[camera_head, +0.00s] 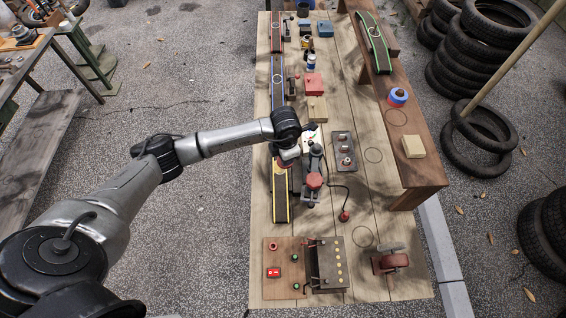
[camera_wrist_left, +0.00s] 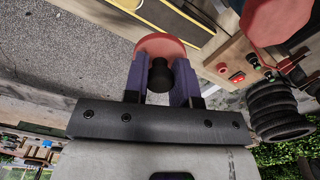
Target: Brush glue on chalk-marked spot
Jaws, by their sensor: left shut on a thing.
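My left gripper (camera_head: 288,158) is over the upper end of a yellow-edged black strip (camera_head: 281,207). In the left wrist view its purple fingers (camera_wrist_left: 160,82) are shut on a black knob (camera_wrist_left: 160,76) with a round red disc (camera_wrist_left: 160,45) beyond it. Whether the disc touches the strip I cannot tell. The yellow-edged strip also shows in the left wrist view (camera_wrist_left: 165,14). A blue-edged strip (camera_head: 277,95) and a green-edged strip (camera_head: 375,45) bear pale chalk-like circles. No brush is clearly identifiable. My right gripper is not in view.
A red-topped clamp-like device (camera_head: 314,181) stands close right of my gripper. A switch board (camera_head: 285,268) lies at the near end, with a caster (camera_head: 391,262) to its right. Red box (camera_head: 313,84) and tan block (camera_head: 317,109) stand farther up. Stacked tires (camera_head: 470,60) flank the right side.

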